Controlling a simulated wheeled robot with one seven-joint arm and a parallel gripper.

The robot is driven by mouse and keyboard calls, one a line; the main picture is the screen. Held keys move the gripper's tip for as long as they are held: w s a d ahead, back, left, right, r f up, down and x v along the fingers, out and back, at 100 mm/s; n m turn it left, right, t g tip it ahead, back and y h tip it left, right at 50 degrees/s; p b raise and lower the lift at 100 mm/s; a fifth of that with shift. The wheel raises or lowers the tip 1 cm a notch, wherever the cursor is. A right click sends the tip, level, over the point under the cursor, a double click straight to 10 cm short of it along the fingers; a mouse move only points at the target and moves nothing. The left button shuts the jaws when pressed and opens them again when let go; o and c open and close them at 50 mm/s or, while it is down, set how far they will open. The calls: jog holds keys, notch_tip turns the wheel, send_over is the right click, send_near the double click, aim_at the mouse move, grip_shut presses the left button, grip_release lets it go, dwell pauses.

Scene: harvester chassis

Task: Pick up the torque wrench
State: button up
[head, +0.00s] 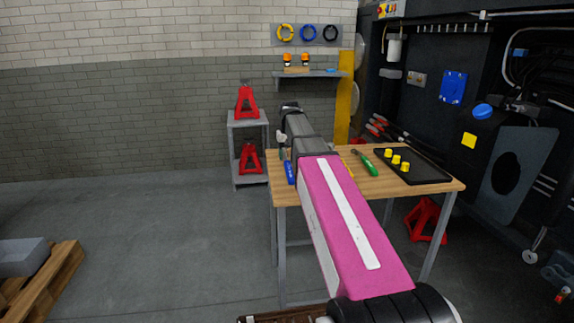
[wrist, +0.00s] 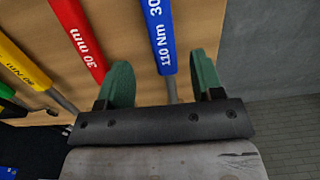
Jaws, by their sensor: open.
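In the wrist view several tools with coloured handles lie side by side on the wooden bench. The torque wrench (wrist: 160,35) has a blue handle marked 110 Nm and a grey shaft. My gripper (wrist: 162,78) is open, with one green finger on each side of this wrench's shaft and lower handle. Neither finger clearly touches it, and I cannot tell the height gap. The wrench's blue handle also shows in the head view (head: 290,173), at the bench's left end. My gripper is small and partly hidden there.
A yellow handle (wrist: 22,66) marked Nm and a green handle (head: 364,161) lie further along the bench (head: 385,187). A black tray (head: 425,170) with yellow pieces sits at its right. A grey shelf stand (head: 247,123) with red jacks stands behind.

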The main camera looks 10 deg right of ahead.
aim_at(289, 166)
jog(key=shift+s+a+f, duration=0.1)
jog(key=shift+f, duration=1.4)
jog(key=shift+s+a+f, duration=0.1)
jog(key=shift+f, duration=1.35)
jog(key=shift+w, duration=0.1)
grip_shut()
